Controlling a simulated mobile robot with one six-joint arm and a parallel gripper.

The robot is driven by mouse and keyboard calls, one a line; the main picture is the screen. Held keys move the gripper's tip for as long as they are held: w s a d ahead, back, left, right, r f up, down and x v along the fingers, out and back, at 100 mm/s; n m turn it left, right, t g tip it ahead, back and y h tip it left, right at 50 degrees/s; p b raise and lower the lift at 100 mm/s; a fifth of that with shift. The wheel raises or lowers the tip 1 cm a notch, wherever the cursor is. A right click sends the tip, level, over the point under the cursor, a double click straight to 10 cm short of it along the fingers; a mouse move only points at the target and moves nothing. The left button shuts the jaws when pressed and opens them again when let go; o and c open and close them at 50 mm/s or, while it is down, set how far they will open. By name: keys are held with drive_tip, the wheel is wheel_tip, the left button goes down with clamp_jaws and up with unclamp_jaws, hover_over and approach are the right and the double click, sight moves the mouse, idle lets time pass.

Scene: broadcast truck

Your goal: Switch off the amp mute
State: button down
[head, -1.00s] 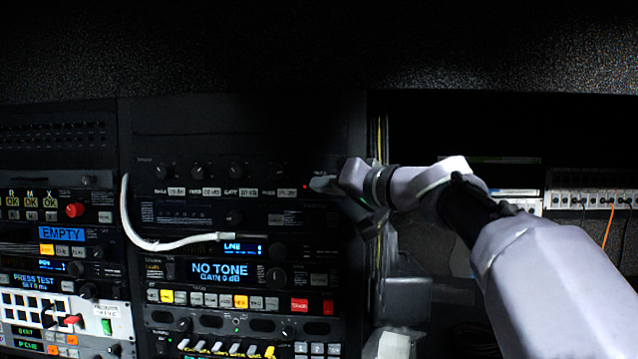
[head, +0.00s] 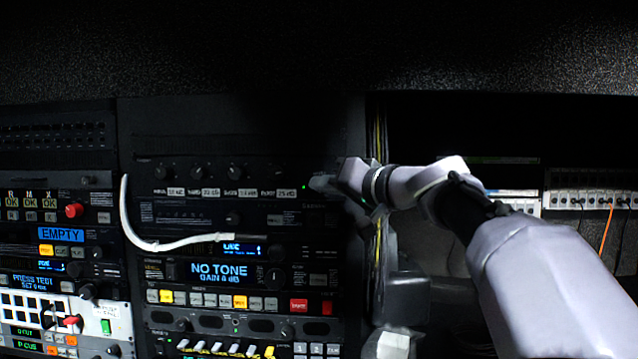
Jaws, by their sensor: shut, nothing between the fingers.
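The amp panel (head: 230,180) is a dark rack unit with a row of knobs and small white labels, high in the middle rack. A small green light (head: 304,187) shows near its right end. My gripper (head: 316,184) is shut and empty, its tip at the panel's right end just right of the light. The mute control itself is hidden behind or too small to make out by the fingertips. I cannot tell whether the tip touches the panel.
A white cable (head: 150,243) hangs across the rack below the amp panel. A unit reading NO TONE (head: 219,272) sits lower. Another rack with an EMPTY display (head: 61,235) stands left. Yellow cables (head: 378,250) run down the right side, and a patch strip (head: 590,190) is far right.

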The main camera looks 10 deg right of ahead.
drive_tip(key=shift+s, duration=0.15)
drive_tip(key=shift+s+a+b, duration=0.25)
drive_tip(key=shift+s+b, duration=0.35)
drive_tip(key=shift+b, duration=0.2)
drive_tip(key=shift+f, duration=0.1)
drive_tip(key=s+b, duration=0.1)
drive_tip(key=s+a+b, duration=0.1)
drive_tip(key=s, duration=0.1)
drive_tip(key=s+b, duration=0.1)
drive_tip(key=b, duration=0.1)
drive_tip(key=shift+s+a+f, duration=0.25)
drive_tip(key=shift+s, duration=0.1)
drive_tip(key=shift+f, duration=0.1)
